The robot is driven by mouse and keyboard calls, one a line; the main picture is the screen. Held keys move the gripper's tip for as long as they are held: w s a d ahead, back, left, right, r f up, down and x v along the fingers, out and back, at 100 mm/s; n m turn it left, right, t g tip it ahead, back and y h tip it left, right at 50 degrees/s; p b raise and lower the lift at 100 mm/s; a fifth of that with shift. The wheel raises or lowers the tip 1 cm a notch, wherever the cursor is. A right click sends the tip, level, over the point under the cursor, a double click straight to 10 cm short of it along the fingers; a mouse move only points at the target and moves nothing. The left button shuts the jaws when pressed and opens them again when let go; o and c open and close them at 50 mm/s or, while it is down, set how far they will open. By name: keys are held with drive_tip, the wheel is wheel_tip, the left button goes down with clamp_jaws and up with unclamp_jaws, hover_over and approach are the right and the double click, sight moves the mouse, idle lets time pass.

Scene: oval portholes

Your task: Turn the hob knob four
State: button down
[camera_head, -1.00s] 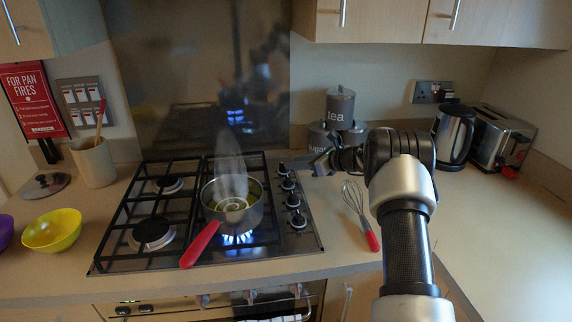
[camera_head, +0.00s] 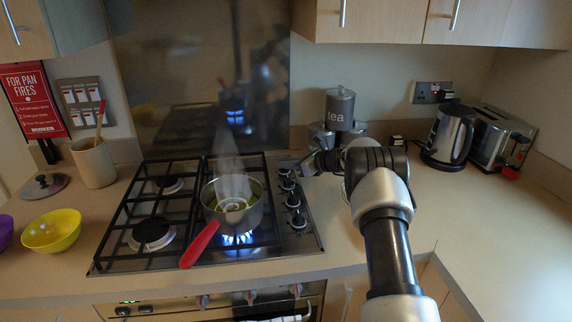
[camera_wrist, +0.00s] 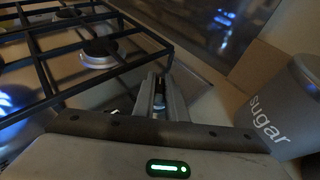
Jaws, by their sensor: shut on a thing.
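The hob (camera_head: 125,262) has a column of black knobs (camera_head: 293,201) along its right side. My gripper (camera_head: 298,168) is low at the far end of this column, by the rearmost knob (camera_head: 284,171). In the wrist view my gripper (camera_wrist: 159,96) points down at the hob's corner, its jaws shut on a small dark knob (camera_wrist: 158,101) between them. The jaws hide most of that knob, so its angle cannot be told. A blue flame (camera_head: 238,239) burns under the front right pan.
A steaming saucepan (camera_head: 244,213) stands on the lit burner, its red handle (camera_head: 200,243) pointing front left. Tea (camera_head: 340,110) and sugar (camera_wrist: 285,105) canisters stand close behind my gripper. A kettle (camera_head: 447,135) and toaster (camera_head: 502,137) are at right. The right counter is clear.

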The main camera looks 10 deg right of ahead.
drive_tip(key=shift+f+b, duration=0.1)
drive_tip(key=shift+b, duration=0.35)
drive_tip(key=m+h+b, duration=0.1)
drive_tip(key=m+t+h+b, duration=0.1)
drive_tip(key=b, duration=0.1)
drive_tip(key=shift+s+f+t, duration=0.1)
drive_tip(key=shift+f+t, duration=0.2)
drive_tip(key=m+b, duration=0.1)
drive_tip(key=b, duration=0.1)
drive_tip(key=t+h+b, duration=0.1)
drive_tip(key=b, duration=0.2)
drive_tip(key=shift+a+f+m+h, duration=0.15)
drive_tip(key=shift+f+m+h, duration=0.15)
drive_tip(key=shift+m, duration=0.1)
drive_tip(key=m+h+b, duration=0.1)
drive_tip(key=b, duration=0.3)
drive_tip(key=shift+a+m+t+h+b, duration=0.15)
drive_tip(key=shift+m+t+h+b, duration=0.15)
drive_tip(key=shift+h+b, duration=0.1)
drive_tip(key=m+h+b, duration=0.1)
drive_tip(key=r+h+b, duration=0.1)
drive_tip(key=shift+a+m+b, duration=0.15)
drive_tip(key=shift+m+b, duration=0.15)
drive_tip(key=shift+m, duration=0.1)
drive_tip(key=shift+r+m+h, duration=0.1)
drive_tip(key=shift+m+h, duration=0.6)
drive_tip(key=shift+h, duration=0.2)
drive_tip(key=shift+d+r+t+b, duration=0.1)
drive_tip(key=shift+d+t+b, duration=0.1)
drive_tip(key=shift+t+b, duration=0.1)
